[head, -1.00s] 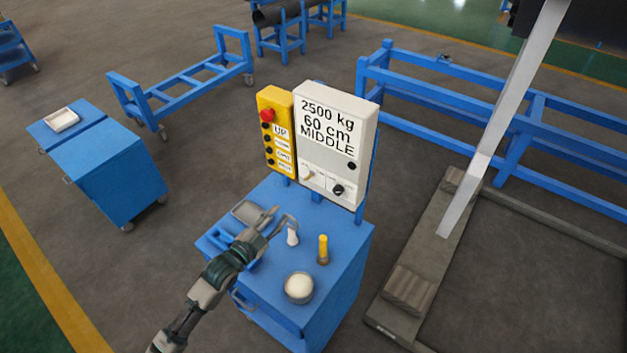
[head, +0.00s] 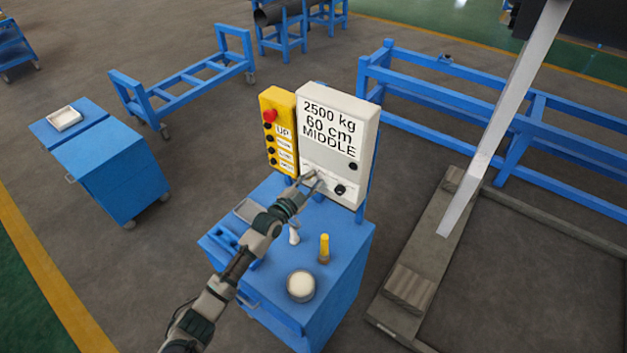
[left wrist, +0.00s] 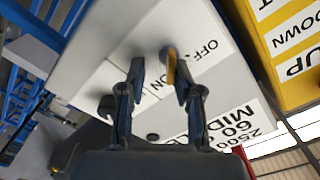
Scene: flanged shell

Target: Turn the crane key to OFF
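The white control box (head: 352,112) reads "2500 kg 60 cm MIDDLE" and stands at the back of the blue cart. My left gripper (head: 311,178) is at the lower left of its face and hides the key in the head view. In the left wrist view, the tan key (left wrist: 171,69) shows beside the right-hand fingertip, next to a white label with OFF and ON. The two fingers (left wrist: 153,62) are apart with a gap between them. Whether the fingertip touches the key I cannot tell. My right gripper is not in view.
A yellow button panel (head: 277,130) with a red button adjoins the box on the left. A black knob (head: 340,190) sits to the right of my gripper. A yellow-topped item (head: 324,246) and a round container (head: 300,285) stand on the blue cart (head: 345,250).

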